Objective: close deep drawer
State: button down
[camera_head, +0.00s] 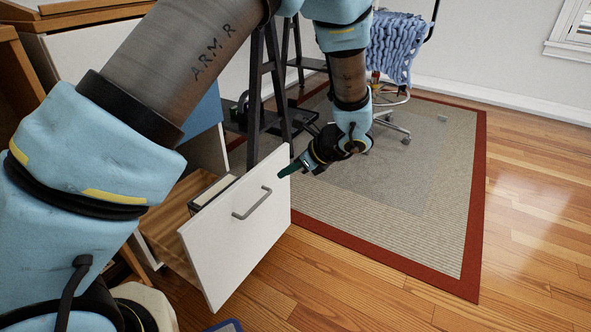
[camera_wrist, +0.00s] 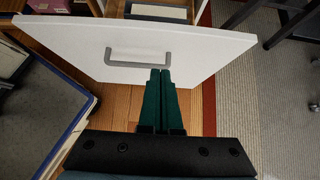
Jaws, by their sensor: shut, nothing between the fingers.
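The deep drawer stands pulled out, with a plain white front (camera_head: 235,250) and a grey bar handle (camera_head: 251,203). Its wooden inside shows behind the front and holds a book-like item (camera_head: 213,192). The white front (camera_wrist: 205,50) also fills the top of the wrist view, with the handle (camera_wrist: 125,62) on it. My gripper (camera_head: 284,173) is at the upper right part of the front. In the wrist view, its dark green fingers (camera_wrist: 160,74) are together and empty, their tips close to the handle's right end. I cannot tell whether they touch the front.
A dark metal trestle (camera_head: 258,100) stands behind the drawer. A grey rug with a red border (camera_head: 440,190) lies to the right, with a wheeled chair (camera_head: 391,80) on it. A blue-edged item (camera_wrist: 75,125) lies at the left of the wrist view. Wooden floor (camera_head: 370,295) is clear in front.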

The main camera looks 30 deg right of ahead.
aim_at(256, 176)
jog(key=w+a+f, duration=0.1)
jog(key=w+a+f+b, duration=0.1)
jog(key=w, duration=0.1)
jog(key=w+a+f, duration=0.1)
jog(key=w, duration=0.1)
jog(key=shift+w+f, duration=0.1)
jog(key=shift+w, duration=0.1)
jog(key=shift+w+a, duration=0.35)
jog(key=shift+w, duration=0.1)
jog(key=w+a+p, duration=0.2)
jog(key=w+a, duration=0.5)
jog(key=w, duration=0.5)
jog(key=w+a+p, duration=0.2)
jog(key=w+a, duration=0.5)
jog(key=w, duration=0.6)
jog(key=shift+w+a, duration=0.15)
jog(key=shift+w, duration=0.1)
